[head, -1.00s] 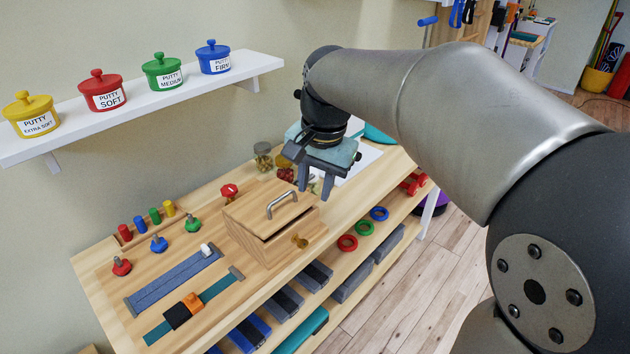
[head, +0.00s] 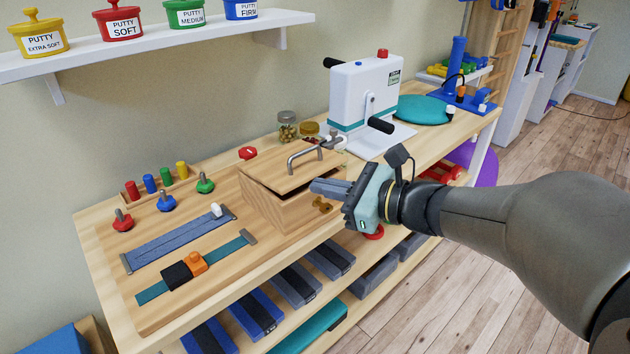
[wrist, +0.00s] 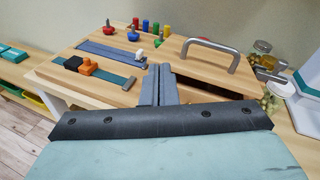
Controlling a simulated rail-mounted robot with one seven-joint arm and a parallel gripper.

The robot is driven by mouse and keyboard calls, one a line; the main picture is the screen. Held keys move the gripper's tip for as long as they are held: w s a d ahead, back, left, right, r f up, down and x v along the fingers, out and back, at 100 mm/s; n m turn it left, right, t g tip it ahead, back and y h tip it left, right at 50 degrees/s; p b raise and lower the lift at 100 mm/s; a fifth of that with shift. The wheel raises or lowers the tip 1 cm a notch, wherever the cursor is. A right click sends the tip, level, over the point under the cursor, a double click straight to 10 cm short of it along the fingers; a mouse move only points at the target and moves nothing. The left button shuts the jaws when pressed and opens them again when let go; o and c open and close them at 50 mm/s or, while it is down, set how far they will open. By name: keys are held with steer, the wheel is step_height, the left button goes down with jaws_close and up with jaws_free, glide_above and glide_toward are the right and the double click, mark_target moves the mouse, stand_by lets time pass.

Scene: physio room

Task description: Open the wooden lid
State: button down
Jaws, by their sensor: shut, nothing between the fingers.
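The wooden lid (head: 268,172) tops a wooden box (head: 280,212) on the bench. It is slightly tilted, with a dark gap along its front edge. A metal bar handle (head: 305,152) stands on the lid; it also shows in the wrist view (wrist: 211,50). My gripper (head: 316,187) is shut and empty, its fingers pointing left at the front right edge of the lid. In the wrist view the closed fingers (wrist: 158,72) reach toward the dark gap under the lid. I cannot tell whether they touch it.
A brass knob (head: 322,204) sits on the box front. Jars (head: 288,127) and a white cranked machine (head: 364,92) stand behind and right. Coloured pegs (head: 150,184), knobs and strap boards (head: 178,240) lie left. A putty shelf (head: 170,42) hangs above. Floor space is free at right.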

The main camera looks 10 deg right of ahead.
mark_target(320, 170)
steer(key=w+d+f+m+t+h+b, duration=0.2)
steer(key=d+m+t+h, duration=0.1)
steer(key=d+m+t, duration=0.3)
steer(key=x, duration=0.6)
steer(key=a+x, duration=0.1)
steer(key=x, duration=0.2)
steer(key=shift+a+b, duration=0.1)
steer(key=shift+b, duration=0.2)
